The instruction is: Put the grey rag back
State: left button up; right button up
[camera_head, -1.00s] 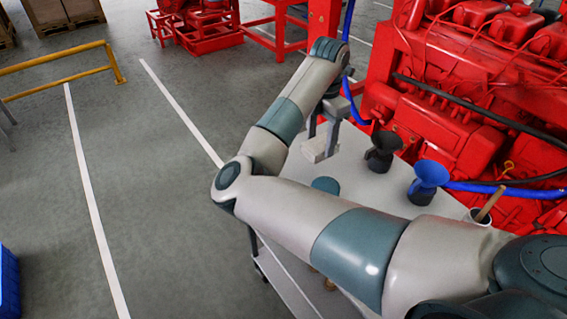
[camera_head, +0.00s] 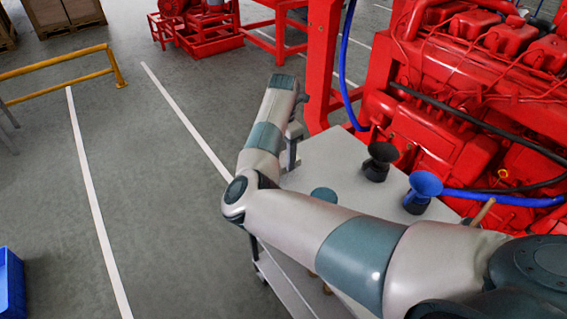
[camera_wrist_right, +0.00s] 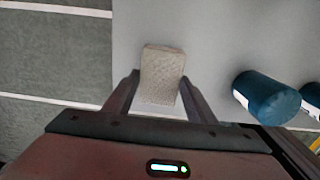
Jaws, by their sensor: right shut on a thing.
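The grey rag (camera_wrist_right: 162,72), a pale folded block, shows in the right wrist view between the two fingers of my right gripper (camera_wrist_right: 160,80). The gripper is shut on it. The grey trolley top (camera_wrist_right: 215,35) lies beneath; I cannot tell whether the rag touches it. In the head view my right gripper (camera_head: 292,152) is at the trolley's far left edge, partly behind my own arm, and the rag is hidden. My left gripper is not in view.
A black funnel (camera_head: 377,162) and a blue funnel (camera_head: 423,187) stand on the trolley's right side. A teal cylinder (camera_wrist_right: 266,97) is right of the gripper in the wrist view. The red engine (camera_head: 450,120) stands behind the trolley.

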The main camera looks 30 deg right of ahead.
aim_at(283, 159)
jog(key=shift+f+p, duration=0.25)
jog(key=shift+p, duration=0.05)
notch_tip(283, 159, down, 3)
jog(key=shift+r+p, duration=0.1)
jog(key=shift+p, duration=0.7)
jog(key=shift+f, duration=0.35)
jog(key=o, duration=1)
jog(key=shift+c, duration=0.2)
jog(key=shift+r, duration=0.1)
jog(key=shift+r+b, duration=0.4)
jog(key=shift+r, duration=0.1)
notch_tip(283, 159, up, 10)
jog(key=b, duration=0.4)
jog(key=shift+r, duration=0.45)
